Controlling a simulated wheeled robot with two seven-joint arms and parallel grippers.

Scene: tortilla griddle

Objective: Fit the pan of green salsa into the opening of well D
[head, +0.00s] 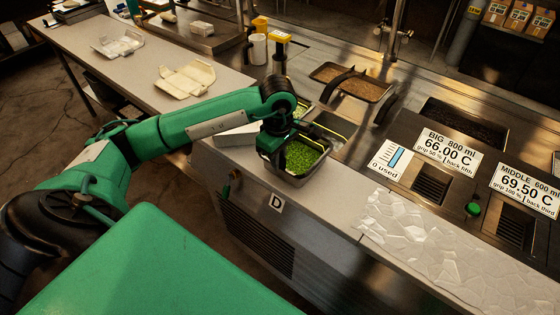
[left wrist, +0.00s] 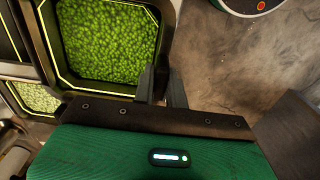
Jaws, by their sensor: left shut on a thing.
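The pan of green salsa (head: 318,168) is at the near edge of the counter, above the D label (head: 276,203). Its bright green filling faces up. My left gripper (head: 276,150) is at the pan's left side, shut on its wall. In the left wrist view the fingers (left wrist: 162,88) straddle the wall beside the salsa pan (left wrist: 100,88). The opening of well D cannot be made out under the pan. I cannot tell whether the pan sits in it or is held above. My right gripper is not in view.
Behind the pan are a pan with paler green filling (head: 301,106) and a steel compartment (head: 335,124). A tray of brown filling (head: 352,83) stands farther back. Griddle controls with temperature signs (head: 447,150) lie right.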

